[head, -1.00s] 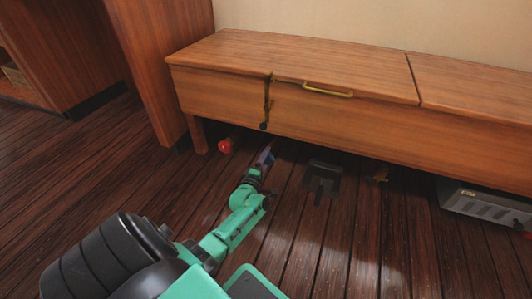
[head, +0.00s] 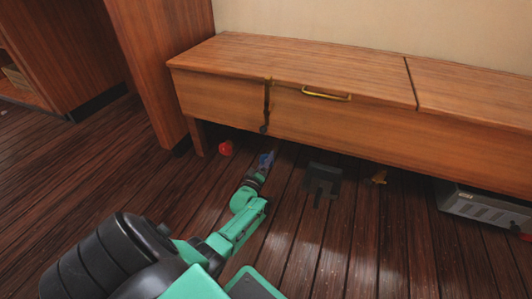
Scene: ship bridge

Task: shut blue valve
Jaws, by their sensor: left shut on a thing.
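My left gripper (head: 264,166) reaches in low over the floor, at the front edge of the wooden bench. It is shut on a small blue thing (head: 268,158), which looks like the handle of the blue valve; the fingers hide part of it. A red valve part (head: 225,148) shows under the bench to the left of the gripper, apart from it. A yellow valve part (head: 379,177) shows under the bench to the right. My right gripper is not in view.
The wooden bench (head: 330,120) with a yellow handle (head: 326,94) overhangs the gripper's place. A dark flat object (head: 322,180) lies on the floor to the right of the gripper. A grey box (head: 483,207) stands under the bench at the right. The front floor is clear.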

